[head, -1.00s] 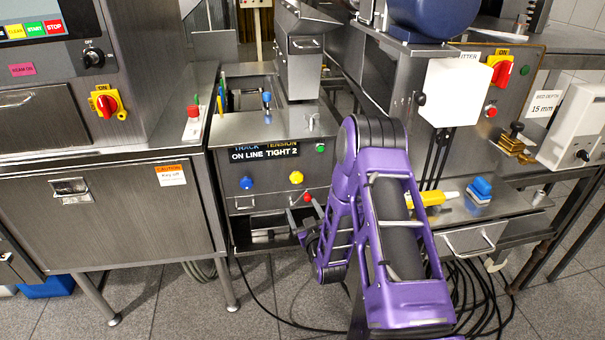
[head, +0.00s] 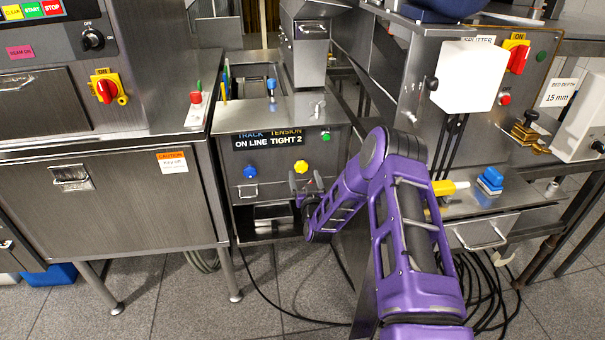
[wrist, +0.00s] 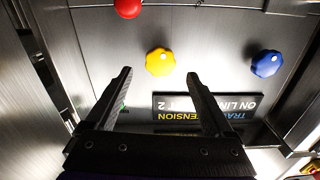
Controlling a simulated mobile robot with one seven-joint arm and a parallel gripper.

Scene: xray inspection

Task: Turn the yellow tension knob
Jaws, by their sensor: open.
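The yellow tension knob (head: 300,166) is a lobed knob on the steel front panel, below the "TRACK TENSION ON LINE TIGHT 2" display (head: 268,139). The wrist view shows the panel upside down, with the yellow knob (wrist: 160,62) ahead of the fingertips and between them in the picture. My gripper (head: 305,184) is open and empty just below the knob in the head view. The two fingers (wrist: 159,76) appear apart from the knob, but the exact gap cannot be told.
A blue knob (head: 250,172) sits left of the yellow one. A red knob (wrist: 127,8) is near the top of the wrist view, not clearly visible in the head view. A small green button (head: 326,135) is at the upper right. A steel cabinet (head: 125,205) stands left.

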